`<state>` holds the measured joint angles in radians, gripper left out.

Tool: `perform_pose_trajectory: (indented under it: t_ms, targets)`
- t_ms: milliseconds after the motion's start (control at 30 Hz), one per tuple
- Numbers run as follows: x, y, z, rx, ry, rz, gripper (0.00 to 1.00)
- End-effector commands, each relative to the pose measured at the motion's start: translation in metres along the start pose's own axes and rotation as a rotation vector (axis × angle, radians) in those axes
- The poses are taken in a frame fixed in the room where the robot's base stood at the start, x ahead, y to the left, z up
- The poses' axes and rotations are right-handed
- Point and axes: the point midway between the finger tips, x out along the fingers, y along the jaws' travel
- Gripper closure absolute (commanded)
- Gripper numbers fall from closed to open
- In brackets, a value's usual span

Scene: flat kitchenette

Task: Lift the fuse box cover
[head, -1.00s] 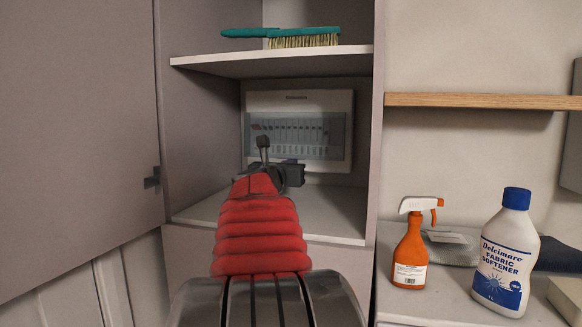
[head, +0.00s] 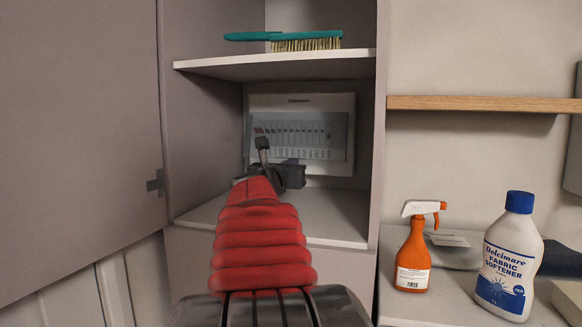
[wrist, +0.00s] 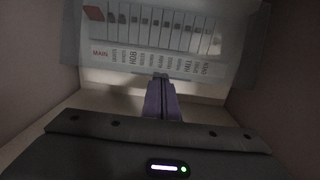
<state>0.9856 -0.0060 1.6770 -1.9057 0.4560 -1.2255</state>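The fuse box (head: 300,100) is a pale panel at the back of the cabinet's middle compartment. Its see-through cover (head: 335,135) lies in front of a row of several breakers. In the wrist view the cover (wrist: 250,55) reaches past both sides of the white panel; I cannot tell how far it stands out. My gripper (head: 298,172) is in front of the box's lower part in the head view. In the wrist view its purple fingers (wrist: 161,84) are close together at the cover's lower middle. Whether they touch or hold its edge is unclear.
A shelf (head: 225,69) with a green brush (head: 305,42) is above the box. The open cabinet door (head: 80,130) stands left. A spray bottle (head: 413,250) and a fabric softener bottle (head: 508,255) stand on the right counter. The cabinet floor (head: 335,215) beside my arm is clear.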

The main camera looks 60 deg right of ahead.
Motion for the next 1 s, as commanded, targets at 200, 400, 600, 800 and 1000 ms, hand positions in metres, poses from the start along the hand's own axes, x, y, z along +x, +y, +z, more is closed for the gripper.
perform_pose_trajectory:
  t_ms: [200, 400, 600, 800, 1000]
  targets:
    - [-0.006, 0.000, 0.007, 0.000, -0.014, 0.001, 1.00]
    - [-0.011, 0.000, 0.011, 0.000, -0.025, 0.000, 1.00]
    - [-0.016, 0.000, 0.016, 0.000, -0.036, 0.000, 1.00]
    - [-0.017, 0.000, 0.017, 0.000, -0.038, 0.000, 1.00]
    - [-0.017, 0.000, 0.016, 0.000, -0.037, 0.000, 1.00]
